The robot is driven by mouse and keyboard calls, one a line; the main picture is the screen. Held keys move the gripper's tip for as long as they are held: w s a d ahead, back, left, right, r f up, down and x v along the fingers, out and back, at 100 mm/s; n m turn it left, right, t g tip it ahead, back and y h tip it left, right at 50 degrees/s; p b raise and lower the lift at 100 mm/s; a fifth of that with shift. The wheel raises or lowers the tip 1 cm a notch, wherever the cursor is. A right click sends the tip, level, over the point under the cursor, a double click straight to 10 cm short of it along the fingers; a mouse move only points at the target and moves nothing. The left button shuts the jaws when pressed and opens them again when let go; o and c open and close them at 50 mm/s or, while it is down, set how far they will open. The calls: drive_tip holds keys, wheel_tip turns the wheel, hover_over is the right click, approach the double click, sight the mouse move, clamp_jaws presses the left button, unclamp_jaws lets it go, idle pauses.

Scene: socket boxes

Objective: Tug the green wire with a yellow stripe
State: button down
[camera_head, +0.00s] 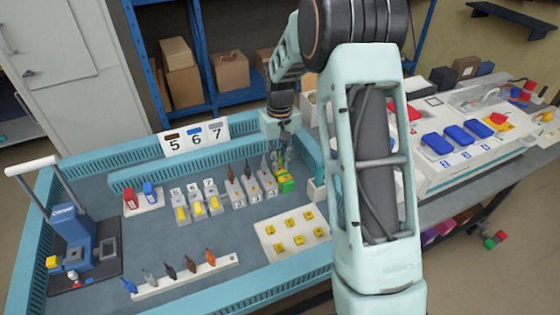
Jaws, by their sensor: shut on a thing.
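The green wire with a yellow stripe (283,160) rises from a green block (285,184) at the right end of the row of socket boxes (253,191). It is small here and partly hidden by my gripper. My gripper (284,147) is above the green block, pointing down, and shut on the upper part of the wire. The fingertips are too small to see the exact hold.
Grey boxes with yellow parts (198,208) stand to the left of the held wire. A white tray with yellow pieces (292,234) lies in front. A number sign (195,137) stands behind. A blue press (72,235) is at the far left.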

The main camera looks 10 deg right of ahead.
drive_tip(key=c, duration=1.5)
unclamp_jaws()
drive_tip(key=shift+f, duration=0.1)
wheel_tip(320, 180, up, 8)
drive_tip(key=p, duration=0.5)
drive_tip(key=shift+f, duration=0.15)
